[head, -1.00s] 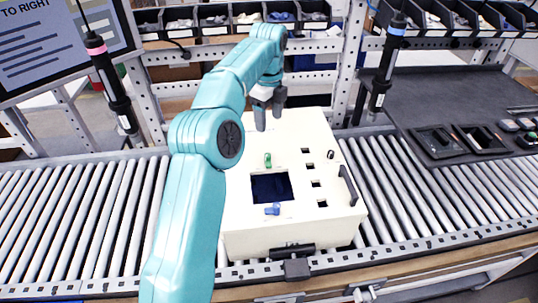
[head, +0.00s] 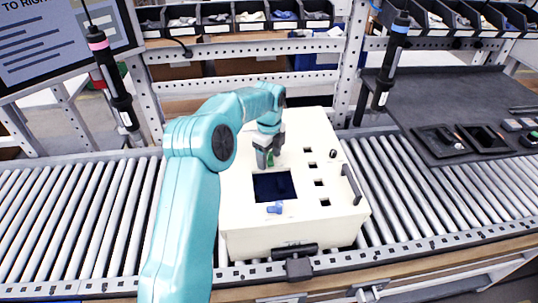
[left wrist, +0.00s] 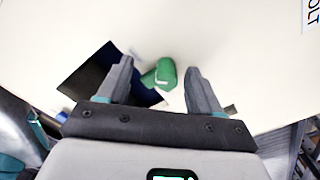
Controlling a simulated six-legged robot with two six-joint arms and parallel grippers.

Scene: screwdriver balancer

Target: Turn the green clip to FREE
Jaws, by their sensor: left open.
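The green clip (left wrist: 162,73) sits on the top of the white box (head: 236,213), beside the dark square opening (head: 262,190). In the head view the clip (head: 270,160) is partly hidden by my left gripper. My left gripper (head: 266,162) is over the clip with its fingers pointing down. In the left wrist view the left gripper (left wrist: 160,77) is open, with one finger on each side of the clip. The clip lies between the fingers, with a gap visible to the right finger. Any lettering by the clip cannot be read. My right gripper is not in view.
A blue clip (head: 275,208) sits at the opening's near edge. Several small square holes and a black handle (head: 351,184) are on the box's right. The box stands on a roller conveyor (head: 420,200). Screwdrivers hang at left (head: 115,85) and right (head: 390,65).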

